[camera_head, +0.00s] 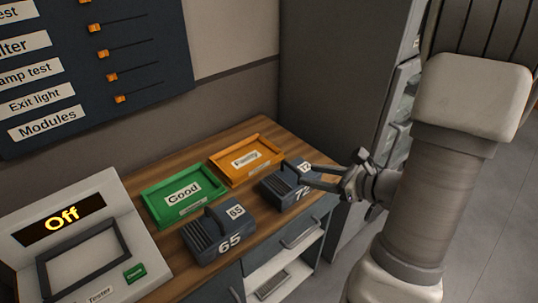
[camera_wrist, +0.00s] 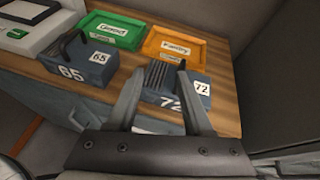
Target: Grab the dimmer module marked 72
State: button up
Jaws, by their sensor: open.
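The dimmer module marked 72 (camera_head: 276,191) is a dark blue-grey block with ribs and white number labels. It sits upright on the wooden bench top near its right front edge, and in the wrist view (camera_wrist: 157,98) it is partly hidden by my fingers. My gripper (camera_head: 301,176) is open and comes in from the right, its fingers reaching over the module. In the wrist view my fingertips (camera_wrist: 160,67) appear on either side of the module's ribbed part. I cannot tell whether they touch it. Nothing is visibly held.
A similar module marked 65 (camera_head: 217,237) stands to the left. Behind are a green tray marked Good (camera_head: 155,212) and an orange tray marked Faulty (camera_head: 235,178), both empty. A tester (camera_head: 80,215) reading Off stands at far left. A tall grey cabinet (camera_head: 335,75) rises behind.

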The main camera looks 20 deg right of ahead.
aim_at(294, 169)
jog(key=d+f+m+t+h, duration=0.1)
jog(key=d+f+m+h, duration=0.1)
jog(key=d+f+m, duration=0.15)
jog(key=shift+n, duration=0.25)
jog(key=x, duration=0.7)
jog(key=r+x, duration=0.1)
jog(key=x, duration=0.3)
jog(key=shift+w+a+f+b, duration=0.1)
jog(key=shift+w+b, duration=0.25)
jog(key=shift+w, duration=0.05)
jog(key=shift+x, duration=2.7)
jog(key=shift+c, duration=0.2)
grip_shut()
jog(key=shift+w, duration=0.1)
